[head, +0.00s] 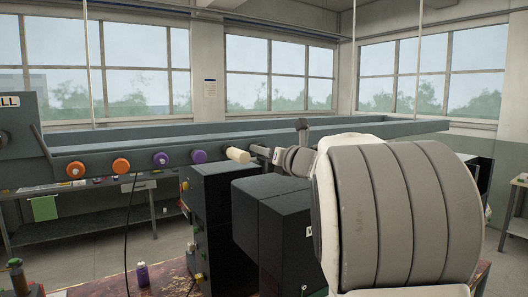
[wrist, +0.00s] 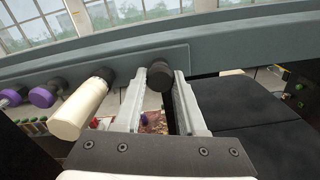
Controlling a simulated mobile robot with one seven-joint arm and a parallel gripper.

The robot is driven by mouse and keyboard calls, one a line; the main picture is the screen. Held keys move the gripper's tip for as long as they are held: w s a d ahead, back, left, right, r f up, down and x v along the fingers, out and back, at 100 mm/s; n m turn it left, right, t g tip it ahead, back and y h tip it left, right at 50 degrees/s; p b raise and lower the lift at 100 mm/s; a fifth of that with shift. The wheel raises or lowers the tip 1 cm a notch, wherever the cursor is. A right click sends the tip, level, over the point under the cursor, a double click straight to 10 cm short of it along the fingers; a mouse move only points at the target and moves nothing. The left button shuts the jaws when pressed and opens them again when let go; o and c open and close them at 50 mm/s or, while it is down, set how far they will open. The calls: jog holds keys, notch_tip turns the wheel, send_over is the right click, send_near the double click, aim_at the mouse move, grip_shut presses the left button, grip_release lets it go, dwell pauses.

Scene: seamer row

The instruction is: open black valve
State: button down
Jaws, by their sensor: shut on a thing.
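The black valve (wrist: 160,76) is a dark round knob on the grey rail. In the wrist view it sits between the two silver fingertips of my gripper (wrist: 160,83), which is shut on it. In the head view my gripper (head: 267,153) reaches the rail just right of the cream knob; the black valve is mostly hidden there by the fingers. The knob's turn angle cannot be told.
The cream knob (head: 238,154) is close left of my gripper, and also shows in the wrist view (wrist: 82,106). Purple knobs (head: 198,157) and orange knobs (head: 121,166) continue leftward. Black boxes (head: 272,220) stand below. A purple bottle (head: 142,274) stands at the front.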

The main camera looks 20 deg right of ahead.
jog(key=shift+s+d+b, duration=0.15)
jog(key=shift+s+b, duration=0.65)
jog(key=shift+b, duration=0.2)
jog(key=shift+c, duration=2.3)
grip_release()
jog(key=s+d+b, duration=0.3)
jog(key=s, duration=1.4)
jog(key=shift+d, duration=0.2)
